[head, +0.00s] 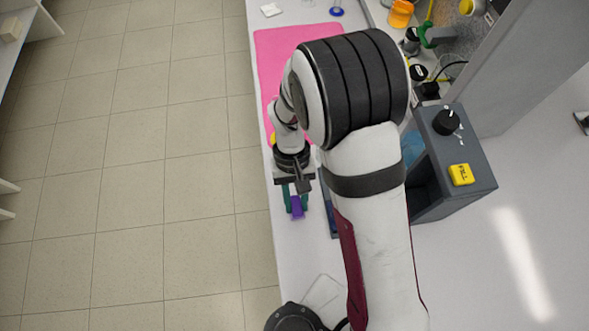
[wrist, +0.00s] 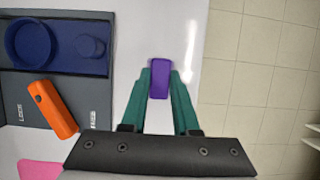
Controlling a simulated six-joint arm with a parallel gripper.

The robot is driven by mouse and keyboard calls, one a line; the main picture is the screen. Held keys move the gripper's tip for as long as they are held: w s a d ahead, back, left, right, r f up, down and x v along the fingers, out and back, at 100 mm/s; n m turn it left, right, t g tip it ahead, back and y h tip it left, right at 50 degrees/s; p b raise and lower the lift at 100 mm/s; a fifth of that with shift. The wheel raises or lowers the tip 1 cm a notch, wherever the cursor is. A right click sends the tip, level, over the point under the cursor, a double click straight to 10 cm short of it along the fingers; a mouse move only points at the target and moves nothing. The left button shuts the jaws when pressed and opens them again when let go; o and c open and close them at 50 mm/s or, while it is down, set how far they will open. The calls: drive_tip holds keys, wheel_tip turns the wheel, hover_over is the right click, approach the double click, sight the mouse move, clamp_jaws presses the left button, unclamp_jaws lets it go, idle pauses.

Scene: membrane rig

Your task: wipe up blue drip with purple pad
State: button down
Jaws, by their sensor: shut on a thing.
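My gripper (head: 296,200) has green fingers and is shut on the purple pad (head: 298,212). In the wrist view the pad (wrist: 159,84) sits between the two green fingertips, with its far end reaching a little past them. The pad is over the white bench top near its floor-side edge; I cannot tell whether it touches the surface. I cannot make out a blue drip in either view; my arm hides part of the bench in the head view.
A dark case (wrist: 66,17) with a blue recessed insert and an orange block (wrist: 54,109) lie left of the pad in the wrist view. A pink mat (head: 270,50), a dark control box (head: 475,140) with a yellow button (head: 461,174), and an orange container (head: 401,14) are around my arm.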

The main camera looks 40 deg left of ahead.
drive_tip(key=shift+s+d, duration=0.3)
drive_tip(key=shift+s, duration=0.05)
drive_tip(key=shift+w+a, duration=1.25)
drive_tip(key=shift+w, duration=0.05)
drive_tip(key=shift+w+a+r, duration=0.1)
drive_tip(key=shift+w+a, duration=0.05)
wheel_tip(320, 180, up, 8)
